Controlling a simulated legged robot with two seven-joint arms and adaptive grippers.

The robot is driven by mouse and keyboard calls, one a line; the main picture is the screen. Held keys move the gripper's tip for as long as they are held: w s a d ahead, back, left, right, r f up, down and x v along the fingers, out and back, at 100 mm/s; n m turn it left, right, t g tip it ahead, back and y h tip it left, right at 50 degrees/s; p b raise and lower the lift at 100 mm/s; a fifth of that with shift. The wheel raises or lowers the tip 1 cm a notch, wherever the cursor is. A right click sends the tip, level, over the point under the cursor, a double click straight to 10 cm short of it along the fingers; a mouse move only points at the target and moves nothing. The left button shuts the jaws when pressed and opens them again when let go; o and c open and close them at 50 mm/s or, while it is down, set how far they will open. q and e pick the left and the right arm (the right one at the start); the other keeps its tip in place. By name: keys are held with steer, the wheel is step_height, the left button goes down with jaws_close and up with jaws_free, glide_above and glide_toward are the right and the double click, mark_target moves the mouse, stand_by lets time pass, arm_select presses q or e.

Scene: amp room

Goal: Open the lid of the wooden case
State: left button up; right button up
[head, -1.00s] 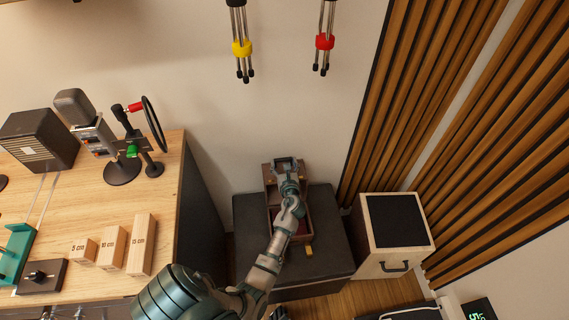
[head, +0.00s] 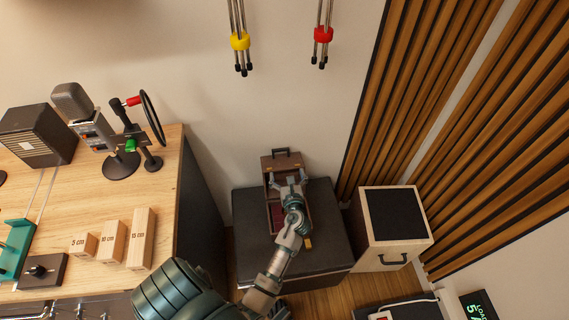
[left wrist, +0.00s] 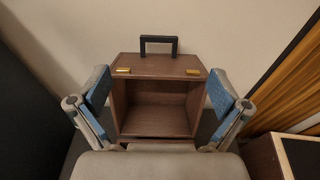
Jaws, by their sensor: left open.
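The wooden case (head: 307,213) is dark brown and sits on a dark grey box. Its lid (head: 281,161) stands raised at the back, with a black handle at its top edge. A red lining shows inside the lower part. In the left wrist view the hollow inside of the lid (left wrist: 160,66) faces me, with two brass latches and the black handle (left wrist: 158,40) on its upper edge. My left gripper (head: 288,182) is open and empty in front of the lid, one finger on each side in the wrist view. My right gripper is not in view.
The dark grey box (head: 330,245) bears the case. A light wooden box with a black top (head: 393,214) stands to its right. A wooden desk (head: 95,195) with microphones and small blocks is on the left. Slatted panels (head: 420,90) line the wall at right.

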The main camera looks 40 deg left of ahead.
arm_select(q)
steer(key=shift+v, duration=1.75)
